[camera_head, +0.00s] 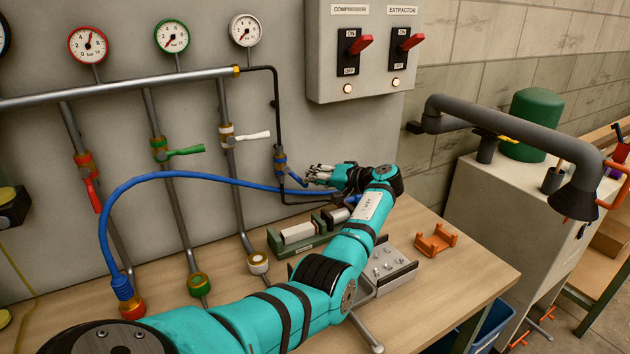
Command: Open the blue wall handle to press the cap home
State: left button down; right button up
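The blue wall handle (297,178) is a short lever on a blue valve on the thin black pipe at the back wall. It slants down to the right. A small green-based press or clamp (297,233) with silver parts stands on the bench below, partly hidden behind my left arm. I cannot make out the cap. My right gripper is not in view.
Red (92,192), green (185,151) and white (252,136) valve handles line the wall to the left. A blue hose (180,175) arcs across in front of the pipes. A metal plate with bolts (392,267) and an orange bracket (436,240) lie on the bench.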

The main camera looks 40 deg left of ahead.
pick_arm(q)
jog(key=shift+s+a+f+m+g+y+b, duration=0.2)
jog(key=shift+s+f+m+g+y+b, duration=0.2)
jog(key=shift+s+f+m+y+b, duration=0.5)
jog(key=shift+s+a+f+m+g+y+b, duration=0.2)
jog(key=shift+f+m+g+b, duration=0.25)
jog(key=shift+m, duration=0.85)
jog(key=shift+s+f+m, duration=0.15)
jog(key=shift+f+m, duration=0.05)
jog(key=shift+m, duration=0.1)
jog(key=shift+s+a+f+y, duration=0.1)
jog(key=shift+y, duration=0.2)
